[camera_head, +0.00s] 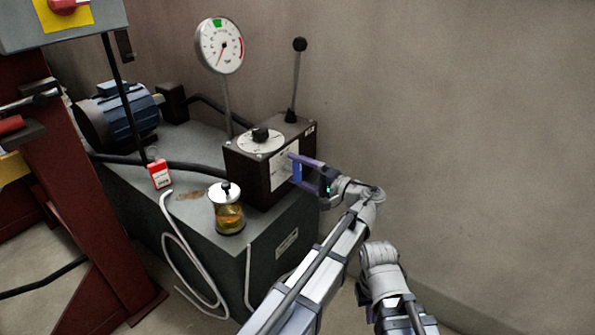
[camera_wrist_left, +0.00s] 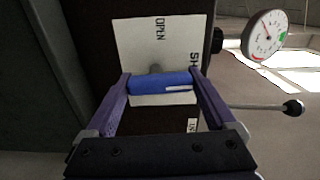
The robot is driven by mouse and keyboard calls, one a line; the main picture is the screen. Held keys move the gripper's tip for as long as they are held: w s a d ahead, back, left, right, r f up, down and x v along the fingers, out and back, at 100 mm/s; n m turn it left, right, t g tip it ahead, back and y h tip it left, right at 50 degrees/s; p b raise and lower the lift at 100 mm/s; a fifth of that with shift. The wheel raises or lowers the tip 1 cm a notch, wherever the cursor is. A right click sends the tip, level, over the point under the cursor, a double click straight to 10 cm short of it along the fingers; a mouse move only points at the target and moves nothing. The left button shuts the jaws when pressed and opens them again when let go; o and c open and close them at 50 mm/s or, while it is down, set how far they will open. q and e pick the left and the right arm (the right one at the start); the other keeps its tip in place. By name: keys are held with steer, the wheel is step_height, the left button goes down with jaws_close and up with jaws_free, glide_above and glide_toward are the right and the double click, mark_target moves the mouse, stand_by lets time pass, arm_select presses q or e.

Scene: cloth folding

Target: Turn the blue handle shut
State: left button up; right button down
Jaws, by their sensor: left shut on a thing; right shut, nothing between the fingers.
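The blue handle (camera_wrist_left: 160,83) is on a white label plate (camera_wrist_left: 145,38) on the dark valve box (camera_head: 246,173). In the left wrist view it lies crosswise between the two purple fingers of my left gripper (camera_wrist_left: 160,80), which is shut on it end to end. The plate reads OPEN at its top and "SH" at its right side; the rest of that word is hidden. In the head view my left gripper (camera_head: 298,172) reaches the box's front face and partly hides the handle. My right arm shows at the lower right, but its gripper does not show.
A round gauge (camera_head: 219,46) and a black-knobbed lever (camera_head: 297,75) rise by the box. A glass jar (camera_head: 229,218) with amber liquid, a red-and-white tag (camera_head: 159,174) and a blue motor (camera_head: 122,115) are to the left. Free room lies right, before the wall.

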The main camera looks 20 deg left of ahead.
arm_select(q)
steer(key=shift+m, duration=0.3)
stand_by(0.4)
steer(key=o, duration=1.1)
steer(key=shift+w, duration=0.1)
steer(key=shift+c, duration=0.2)
